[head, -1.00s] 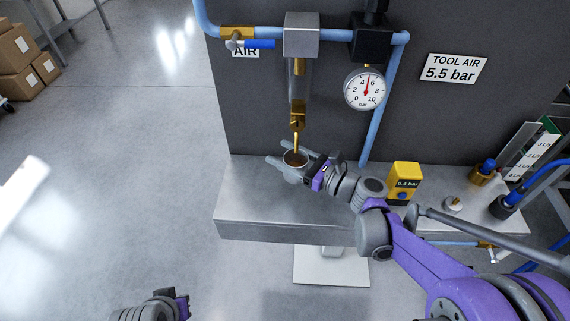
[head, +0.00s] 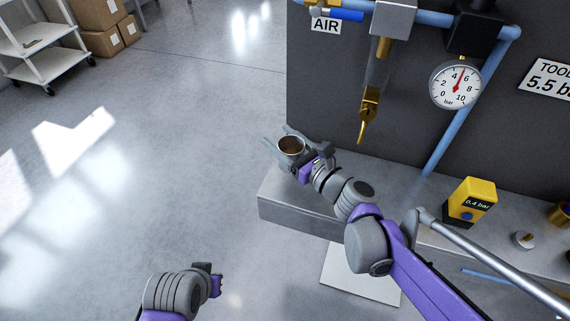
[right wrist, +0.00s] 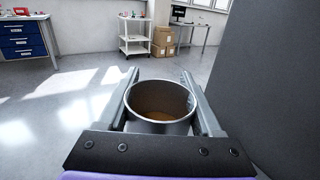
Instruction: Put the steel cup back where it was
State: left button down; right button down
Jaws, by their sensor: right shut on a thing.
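The steel cup (head: 291,145) is held upright between the fingers of my right gripper (head: 283,144), which is shut on it. In the right wrist view the cup (right wrist: 160,106) sits between both fingers, with some brown liquid in its bottom. In the head view the cup is over the left end of the grey bench (head: 290,208), left of the brass drain spout (head: 366,115) and clear of it. My left gripper (head: 216,286) is low in the head view, over the floor; its fingers are too small and turned away to tell their opening.
A pressure gauge (head: 456,85) and blue pipe hang on the dark panel. A yellow meter (head: 471,202) reading 0.4 bar stands on the bench. A white shelf cart (head: 42,45) and cardboard boxes (head: 97,13) stand far left. The floor between is clear.

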jog(key=shift+f+b, duration=0.75)
jog(key=shift+f, duration=2.1)
jog(key=shift+f, duration=0.2)
jog(key=shift+c, duration=0.3)
grip_release()
jog(key=shift+d+r, duration=0.1)
jog(key=shift+r, duration=0.2)
jog(key=p+v, duration=0.1)
jog(key=v, duration=1.1)
